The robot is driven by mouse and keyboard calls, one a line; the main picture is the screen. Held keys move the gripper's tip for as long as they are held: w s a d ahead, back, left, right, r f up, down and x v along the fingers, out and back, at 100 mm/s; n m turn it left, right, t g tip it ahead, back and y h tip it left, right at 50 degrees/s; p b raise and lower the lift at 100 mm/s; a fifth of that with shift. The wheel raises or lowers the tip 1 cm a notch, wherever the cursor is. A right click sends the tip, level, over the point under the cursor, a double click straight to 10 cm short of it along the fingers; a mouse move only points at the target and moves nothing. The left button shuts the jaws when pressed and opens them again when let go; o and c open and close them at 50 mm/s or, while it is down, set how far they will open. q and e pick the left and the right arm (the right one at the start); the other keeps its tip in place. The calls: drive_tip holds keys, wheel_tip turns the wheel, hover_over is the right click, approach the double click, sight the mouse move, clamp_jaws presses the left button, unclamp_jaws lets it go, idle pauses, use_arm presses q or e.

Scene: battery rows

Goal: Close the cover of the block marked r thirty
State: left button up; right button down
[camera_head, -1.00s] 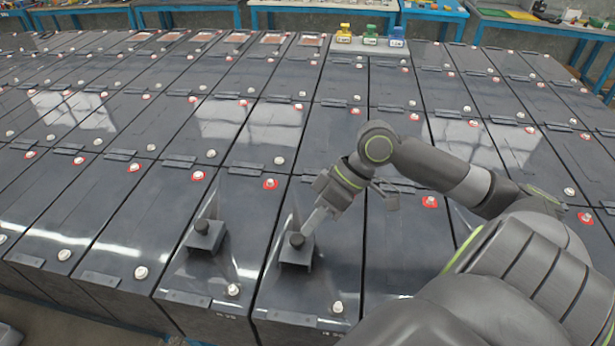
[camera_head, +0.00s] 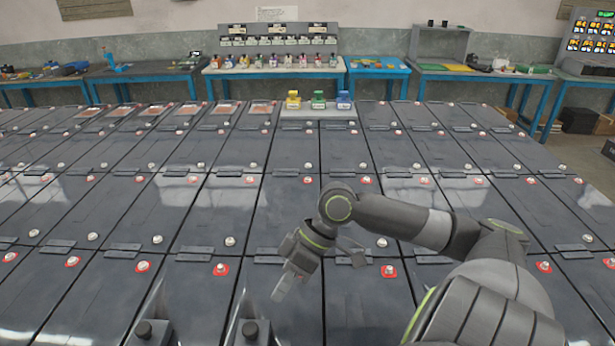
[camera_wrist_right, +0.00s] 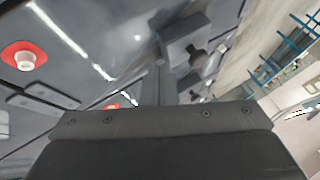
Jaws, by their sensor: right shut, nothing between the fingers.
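Two dark battery blocks at the bottom of the head view each carry an upright black fitting with a round knob, one left (camera_head: 147,330) and one right (camera_head: 250,330). Thin, pale upright panels, seemingly raised covers, stand beside these fittings. The lower ends of both blocks are cut off, and no r thirty marking is readable now. My right gripper (camera_head: 282,287) is shut and empty, above and right of the right fitting. In the right wrist view a black knobbed fitting (camera_wrist_right: 197,55) shows beyond the dark gripper body. My left gripper is not in view.
Rows of flat dark blocks with white terminals, some ringed red, fill the floor area. Yellow, green and blue items (camera_head: 318,100) stand on a grey block at the back. Blue-legged benches (camera_head: 275,72) line the wall.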

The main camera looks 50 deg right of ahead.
sight(252, 336)
drive_tip(key=shift+a+r+p+v, duration=0.6)
drive_tip(key=shift+p+v, duration=1.45)
drive_tip(key=shift+v, duration=2)
drive_tip(key=a+f+b, duration=0.1)
drive_tip(key=f+b, duration=0.1)
drive_tip(key=b, duration=0.4)
drive_tip(key=w+a+f+b, duration=0.1)
drive_tip(key=f+b, duration=0.1)
drive_tip(key=b, duration=0.4)
drive_tip(key=w+a+f+b, duration=0.1)
drive_tip(key=f+b, duration=0.2)
drive_tip(key=b, duration=0.2)
drive_tip(key=shift+w+b, duration=0.25)
drive_tip(key=shift+b, duration=0.15)
drive_tip(key=shift+a, duration=0.2)
drive_tip(key=shift+x, duration=0.95)
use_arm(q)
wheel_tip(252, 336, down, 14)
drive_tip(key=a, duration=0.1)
use_arm(e)
drive_tip(key=shift+s+a, duration=0.25)
drive_tip(key=shift+a, duration=0.35)
drive_tip(key=shift+s+a, duration=0.2)
drive_tip(key=shift+a, duration=0.45)
drive_tip(key=shift+s+a, duration=0.25)
drive_tip(key=shift+a, duration=0.35)
